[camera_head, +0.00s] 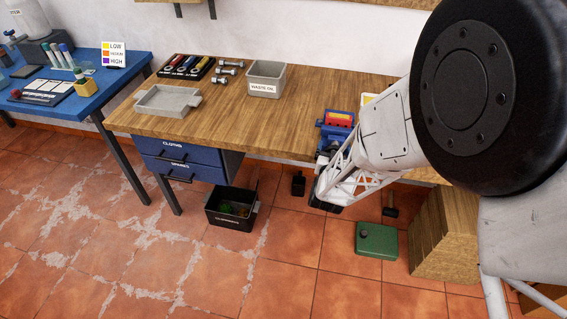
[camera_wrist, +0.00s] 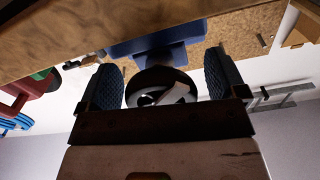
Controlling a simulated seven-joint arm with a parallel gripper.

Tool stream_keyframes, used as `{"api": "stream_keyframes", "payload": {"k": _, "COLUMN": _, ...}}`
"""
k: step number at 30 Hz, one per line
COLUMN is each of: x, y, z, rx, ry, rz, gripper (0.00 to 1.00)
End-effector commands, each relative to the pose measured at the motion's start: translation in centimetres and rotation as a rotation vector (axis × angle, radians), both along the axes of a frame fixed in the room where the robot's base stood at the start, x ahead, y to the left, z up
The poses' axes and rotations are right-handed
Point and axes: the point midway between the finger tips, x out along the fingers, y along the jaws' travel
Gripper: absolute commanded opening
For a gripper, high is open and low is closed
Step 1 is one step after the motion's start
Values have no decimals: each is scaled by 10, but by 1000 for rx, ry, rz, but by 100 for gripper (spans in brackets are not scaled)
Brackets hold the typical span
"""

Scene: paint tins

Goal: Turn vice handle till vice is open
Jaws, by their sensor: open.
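The blue vice (camera_head: 336,135) is mounted at the front edge of the wooden workbench, with a red piece (camera_head: 338,119) showing at its top. In the wrist view, the vice's blue body (camera_wrist: 150,42) stands ahead of my gripper (camera_wrist: 164,78). My gripper is open, with one dark ridged finger on each side of a round dark vice part. A pale metal bar, seemingly the vice handle (camera_wrist: 174,94), crosses this part between the fingers. I cannot tell whether a finger touches it. My arm hides part of the vice in the head view.
A waste oil bin (camera_head: 266,80), a grey tray (camera_head: 167,101) and tools stand on the bench left of the vice. Below are a black crate (camera_head: 231,209), a green can (camera_head: 376,240) and a wooden box (camera_head: 443,235). The floor front left is clear.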

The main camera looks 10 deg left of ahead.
Motion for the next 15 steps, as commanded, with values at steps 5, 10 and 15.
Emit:
{"api": "stream_keyframes", "payload": {"k": 5, "x": 0, "y": 1, "z": 0, "rx": 115, "ry": -2, "rz": 0, "gripper": 90}}
{"api": "stream_keyframes", "payload": {"k": 10, "x": 0, "y": 1, "z": 0, "rx": 208, "ry": -1, "rz": 0, "gripper": 90}}
{"api": "stream_keyframes", "payload": {"k": 15, "x": -4, "y": 1, "z": 0, "rx": 274, "ry": 0, "rz": 0, "gripper": 90}}
